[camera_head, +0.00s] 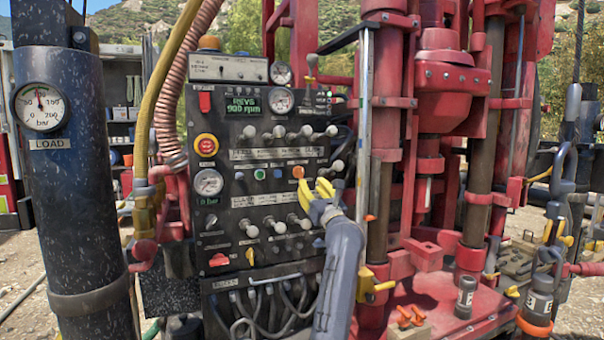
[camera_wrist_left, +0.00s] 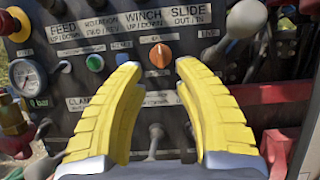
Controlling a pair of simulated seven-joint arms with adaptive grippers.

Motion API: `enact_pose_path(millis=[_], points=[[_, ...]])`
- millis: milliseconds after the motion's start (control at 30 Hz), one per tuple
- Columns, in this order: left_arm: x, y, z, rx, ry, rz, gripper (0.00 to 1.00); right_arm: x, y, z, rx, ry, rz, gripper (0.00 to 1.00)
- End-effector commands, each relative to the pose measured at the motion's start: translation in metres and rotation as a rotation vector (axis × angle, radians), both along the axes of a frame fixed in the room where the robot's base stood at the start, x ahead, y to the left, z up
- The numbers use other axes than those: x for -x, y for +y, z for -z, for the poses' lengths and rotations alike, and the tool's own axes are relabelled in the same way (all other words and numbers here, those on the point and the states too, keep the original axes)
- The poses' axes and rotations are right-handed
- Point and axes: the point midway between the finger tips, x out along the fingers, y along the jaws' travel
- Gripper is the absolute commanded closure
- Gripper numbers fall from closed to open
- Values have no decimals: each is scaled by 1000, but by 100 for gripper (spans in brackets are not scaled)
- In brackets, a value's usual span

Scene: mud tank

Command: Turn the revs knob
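The black control panel shows a green display (camera_head: 243,105) reading REVS 900 rpm. An orange knob (camera_head: 298,171) sits at the right end of a row of small round controls; in the left wrist view the orange knob (camera_wrist_left: 160,55) has a pointer shape. Its small label is too small to read, so I cannot confirm it is the revs knob. My left gripper (camera_head: 317,188) has yellow fingers, open and empty, pointing at the panel. In the left wrist view the gripper (camera_wrist_left: 158,68) has the knob centred just beyond its fingertips, apart from them. My right gripper is not in view.
Levers with pale ball ends (camera_head: 305,131) stick out above and below the knob row. A red stop button (camera_head: 206,145) and a pressure gauge (camera_head: 209,183) are at the left. The red drill mast (camera_head: 430,110) stands close on the right.

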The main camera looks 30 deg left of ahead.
Motion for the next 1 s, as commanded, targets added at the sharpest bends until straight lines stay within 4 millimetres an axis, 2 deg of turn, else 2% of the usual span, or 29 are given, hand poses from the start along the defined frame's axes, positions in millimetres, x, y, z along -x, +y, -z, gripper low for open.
enact_pose_path(millis=[200,433,700,1000], points=[[-21,30,-15,0,2,-2,68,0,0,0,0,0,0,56],[-38,52,-27,-1,2,-2,68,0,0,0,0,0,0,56],[-47,64,-33,-1,1,0,68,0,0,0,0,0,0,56],[-49,66,-34,-1,1,0,68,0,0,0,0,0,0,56]])
